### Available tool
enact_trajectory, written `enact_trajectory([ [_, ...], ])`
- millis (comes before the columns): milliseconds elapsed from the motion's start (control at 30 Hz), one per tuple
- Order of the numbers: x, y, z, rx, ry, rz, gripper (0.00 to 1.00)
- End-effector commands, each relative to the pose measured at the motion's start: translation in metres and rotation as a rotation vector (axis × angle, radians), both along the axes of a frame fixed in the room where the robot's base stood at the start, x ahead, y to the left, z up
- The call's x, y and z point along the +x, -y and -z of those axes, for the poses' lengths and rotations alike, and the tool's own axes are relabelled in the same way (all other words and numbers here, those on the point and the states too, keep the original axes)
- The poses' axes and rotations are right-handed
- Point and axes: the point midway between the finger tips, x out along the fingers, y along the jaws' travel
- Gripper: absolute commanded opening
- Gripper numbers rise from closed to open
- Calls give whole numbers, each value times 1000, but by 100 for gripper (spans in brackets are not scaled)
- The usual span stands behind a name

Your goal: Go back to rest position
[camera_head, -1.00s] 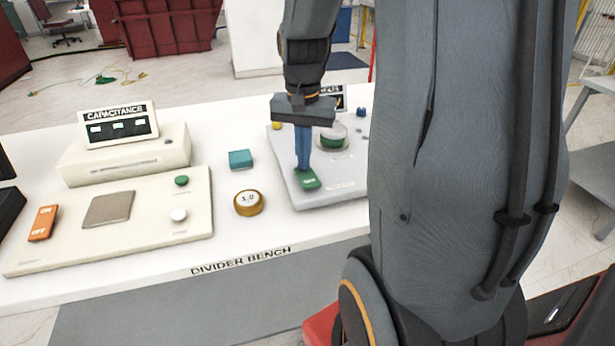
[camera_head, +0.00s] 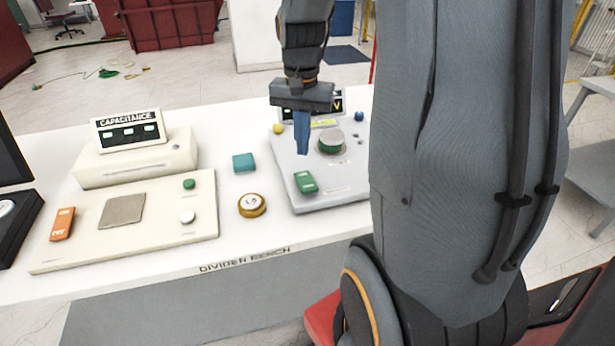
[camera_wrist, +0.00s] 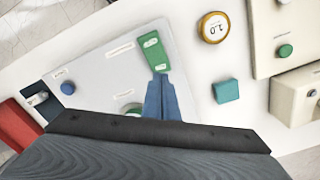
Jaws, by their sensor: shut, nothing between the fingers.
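My gripper (camera_head: 302,150) has blue fingers pressed together with nothing between them. It hangs above the grey panel (camera_head: 335,197) on the right part of the bench, apart from the surface. In the head view, a green rocker switch (camera_head: 305,182) lies just below the fingertips. In the wrist view my gripper (camera_wrist: 161,78) points toward the same green switch (camera_wrist: 152,52). My arm covers the panel's right side.
A white bench (camera_head: 120,274) carries a cream panel with an orange switch (camera_head: 62,224), a capacitance meter box (camera_head: 140,160), a teal block (camera_head: 244,162) and a gold round piece (camera_head: 252,205). A dark device (camera_head: 18,235) stands at the left edge.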

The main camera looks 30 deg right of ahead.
Motion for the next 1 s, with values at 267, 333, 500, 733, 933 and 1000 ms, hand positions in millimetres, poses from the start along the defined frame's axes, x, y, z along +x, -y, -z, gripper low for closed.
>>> enact_trajectory([
  [267, 0, 0, -7, 0, 0, 0, 0],
  [333, 0, 0, -7, 0, 0, 0, 0],
  [500, 0, 0, -7, 0, 0, 0, 0],
  [733, -9, -27, 6, -5, 18, -131, 0],
  [933, -46, -96, 43, -28, 78, -540, 0],
  [1000, -59, -112, 53, -36, 96, -657, 0],
])
